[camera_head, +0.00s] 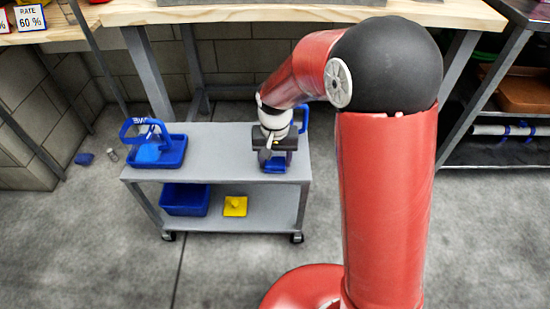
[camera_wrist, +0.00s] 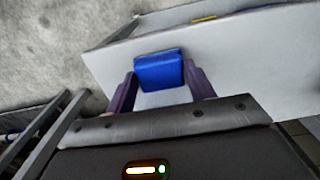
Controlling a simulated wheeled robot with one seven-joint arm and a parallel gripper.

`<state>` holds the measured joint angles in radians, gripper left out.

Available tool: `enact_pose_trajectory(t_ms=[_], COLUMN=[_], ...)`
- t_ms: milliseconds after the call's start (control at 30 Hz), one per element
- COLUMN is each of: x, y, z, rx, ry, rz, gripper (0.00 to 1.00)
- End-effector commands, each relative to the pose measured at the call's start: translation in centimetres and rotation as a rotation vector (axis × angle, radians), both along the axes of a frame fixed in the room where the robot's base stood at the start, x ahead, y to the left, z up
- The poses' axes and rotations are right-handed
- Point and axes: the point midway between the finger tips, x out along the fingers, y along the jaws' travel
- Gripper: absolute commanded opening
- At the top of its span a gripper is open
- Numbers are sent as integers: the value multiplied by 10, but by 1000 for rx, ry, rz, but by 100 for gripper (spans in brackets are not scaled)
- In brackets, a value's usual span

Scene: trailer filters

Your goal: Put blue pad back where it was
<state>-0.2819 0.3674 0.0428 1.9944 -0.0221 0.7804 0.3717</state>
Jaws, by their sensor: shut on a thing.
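A blue pad (camera_wrist: 158,70) is between the two fingers of my gripper (camera_wrist: 160,80) in the wrist view, and the fingers are shut on it. In the head view the pad (camera_head: 274,164) shows below my gripper (camera_head: 274,157), at the right part of the grey cart's top shelf (camera_head: 215,150). I cannot tell whether the pad touches the shelf.
A blue tray (camera_head: 172,158) with a handle and a lighter blue item (camera_head: 148,153) stands on the cart's left. The lower shelf holds a blue bin (camera_head: 186,200) and a yellow piece (camera_head: 235,206). A wooden workbench (camera_head: 240,14) stands behind. The top shelf's middle is clear.

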Motion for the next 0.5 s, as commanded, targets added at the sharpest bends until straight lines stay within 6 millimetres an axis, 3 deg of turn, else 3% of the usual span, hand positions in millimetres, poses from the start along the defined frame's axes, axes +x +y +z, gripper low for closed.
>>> enact_pose_trajectory(t_ms=[333,367,500], x=[0,0,0], y=[0,0,0], z=[-4,-4,-3], rx=[0,0,0], ry=[0,0,0], rz=[0,0,0], gripper=[35,55,73])
